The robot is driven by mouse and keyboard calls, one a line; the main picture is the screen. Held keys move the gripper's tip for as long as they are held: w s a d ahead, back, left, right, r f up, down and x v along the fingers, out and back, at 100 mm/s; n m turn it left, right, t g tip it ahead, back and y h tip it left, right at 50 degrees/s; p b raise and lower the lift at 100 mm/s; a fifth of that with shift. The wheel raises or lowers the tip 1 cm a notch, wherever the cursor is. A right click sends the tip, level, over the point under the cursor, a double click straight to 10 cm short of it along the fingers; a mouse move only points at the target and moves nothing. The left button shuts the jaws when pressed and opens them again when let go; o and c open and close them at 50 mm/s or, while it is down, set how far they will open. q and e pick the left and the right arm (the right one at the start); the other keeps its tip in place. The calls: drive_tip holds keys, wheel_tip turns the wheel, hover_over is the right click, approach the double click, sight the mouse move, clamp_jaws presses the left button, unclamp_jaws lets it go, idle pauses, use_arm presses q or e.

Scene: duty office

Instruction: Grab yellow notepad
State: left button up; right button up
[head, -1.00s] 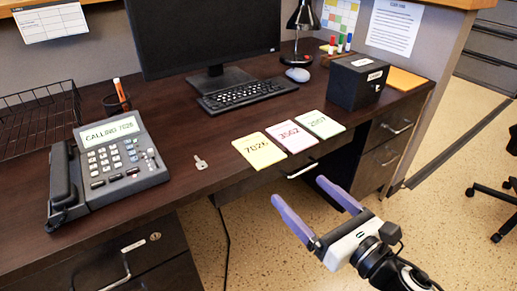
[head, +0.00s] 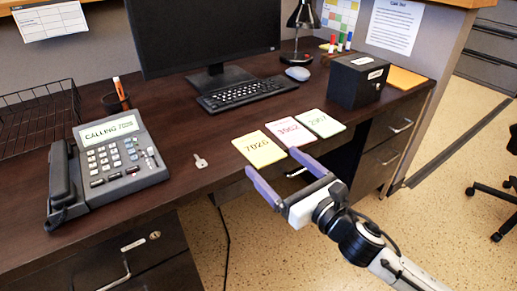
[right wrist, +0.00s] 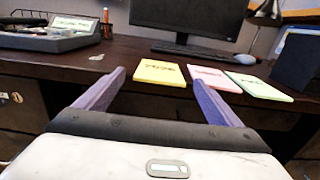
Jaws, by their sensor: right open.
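The yellow notepad (head: 258,150), marked 7026, lies flat near the front edge of the dark desk, leftmost of three notepads. It also shows in the right wrist view (right wrist: 160,73), ahead of my fingers and between them. The pink notepad (head: 290,132) and the green notepad (head: 321,123) lie to its right. My right gripper (head: 283,167) is open and empty, with its purple fingers just in front of the desk edge by the yellow and pink notepads. In the right wrist view the fingers (right wrist: 160,80) are spread apart. My left gripper is not in view.
A small key (head: 200,161) lies left of the yellow notepad, and a desk phone (head: 112,155) further left. A keyboard (head: 243,95) and mouse (head: 298,74) are behind. A black box (head: 357,80) stands right of the notepads. The desk (head: 205,125) is clear around the key.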

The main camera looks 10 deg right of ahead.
drive_tip(key=shift+w+a, duration=0.15)
drive_tip(key=shift+w, duration=0.2)
drive_tip(key=shift+c, duration=0.2)
drive_tip(key=c, duration=1.1)
drive_tip(key=shift+r, duration=0.1)
